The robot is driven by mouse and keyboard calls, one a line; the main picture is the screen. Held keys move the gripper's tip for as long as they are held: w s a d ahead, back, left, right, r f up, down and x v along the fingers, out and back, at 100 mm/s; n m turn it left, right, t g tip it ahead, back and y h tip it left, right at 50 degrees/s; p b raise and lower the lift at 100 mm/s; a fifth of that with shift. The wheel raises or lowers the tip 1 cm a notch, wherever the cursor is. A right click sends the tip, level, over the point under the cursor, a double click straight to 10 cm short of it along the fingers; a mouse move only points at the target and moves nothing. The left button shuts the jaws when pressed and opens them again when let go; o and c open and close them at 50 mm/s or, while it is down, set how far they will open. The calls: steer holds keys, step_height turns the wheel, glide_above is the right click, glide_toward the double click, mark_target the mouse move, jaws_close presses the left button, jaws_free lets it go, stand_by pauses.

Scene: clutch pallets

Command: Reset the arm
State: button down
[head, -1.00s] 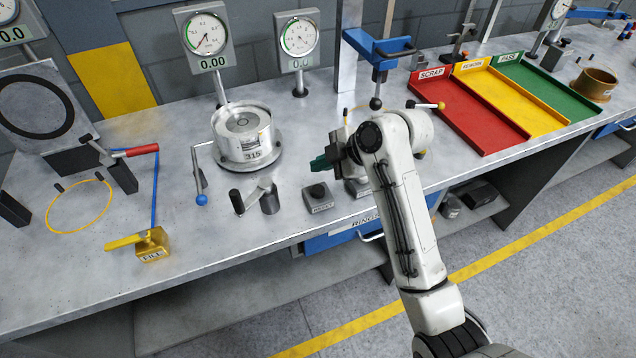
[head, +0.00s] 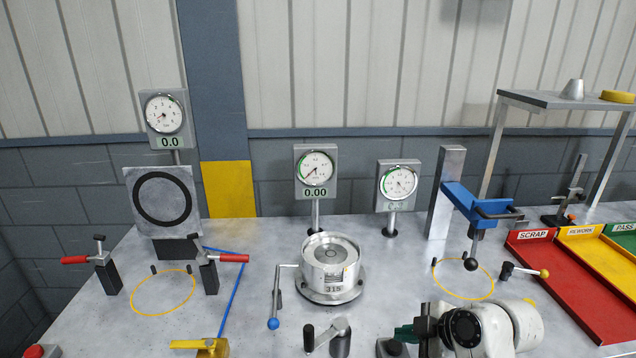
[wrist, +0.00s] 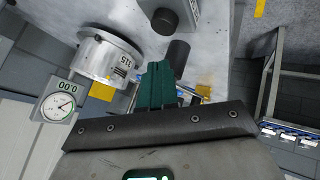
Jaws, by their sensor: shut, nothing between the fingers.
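My arm reaches over the bench from the lower right of the head view, partly cut off by the frame's bottom edge. My gripper (head: 404,333) points left, and its green fingers are closed together with nothing held. In the wrist view the green fingers (wrist: 158,82) are shut, with a dark cylinder (wrist: 178,56) beyond them and a black knob (wrist: 165,20) above. The round metal fixture marked 315 (head: 332,280) stands on the bench to the left of my gripper, apart from it; it also shows in the wrist view (wrist: 108,58).
A blue clamp (head: 478,207) overhangs the bench behind my arm. Dial gauges (head: 315,170) line the back. The red scrap tray (head: 566,277) lies at right.

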steer(key=s+d+f+m+g+h, duration=0.2)
steer(key=s+f+m, duration=0.3)
steer(key=s, duration=0.6)
steer(key=s+d+f+m+g+h+b, duration=0.1)
steer(key=s+f+m, duration=0.4)
steer(key=s, duration=0.7)
steer(key=s+d+f+m+g+h, duration=0.2)
steer(key=s+d+f+m+h, duration=0.1)
steer(key=s, duration=0.9)
step_height(320, 180, down, 2)
steer(key=d+m, duration=0.1)
steer(key=m, duration=0.2)
steer(key=shift+s+d+f+m+g, duration=0.15)
steer(key=shift+s+m+g, duration=0.15)
steer(key=shift+m, duration=0.1)
steer(key=c, duration=1.9)
jaws_free()
